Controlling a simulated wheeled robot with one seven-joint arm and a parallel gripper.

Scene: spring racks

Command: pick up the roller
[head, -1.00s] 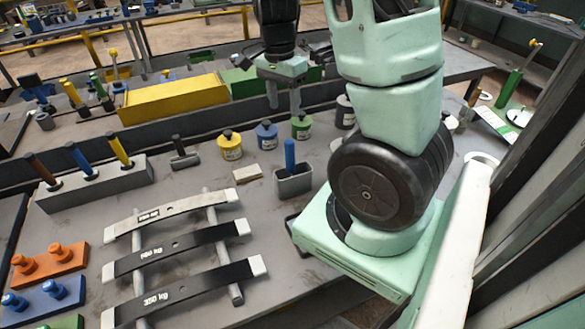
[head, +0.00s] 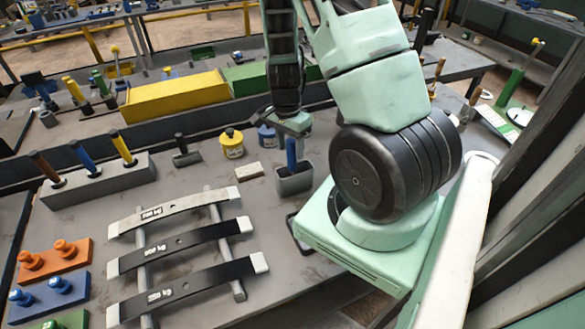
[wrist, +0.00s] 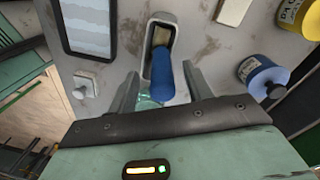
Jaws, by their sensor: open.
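A blue handle (head: 291,153), which looks like the roller's, stands up out of a small grey holder (head: 294,183) on the bench. In the wrist view the blue handle (wrist: 162,75) leans out of the grey holder (wrist: 151,35), and a tan part shows inside. The roller's lower end is mostly hidden in the holder. My gripper (head: 291,133) is just above and behind the handle in the head view. In the wrist view my gripper (wrist: 161,85) is open, with one finger on each side of the handle; contact cannot be told.
A blue pot (head: 267,137) and a yellow pot (head: 232,143) stand behind and left of the holder. Weight-marked leaf springs (head: 180,243) fill the front bench. A dark flat device (wrist: 87,25) lies beside the holder.

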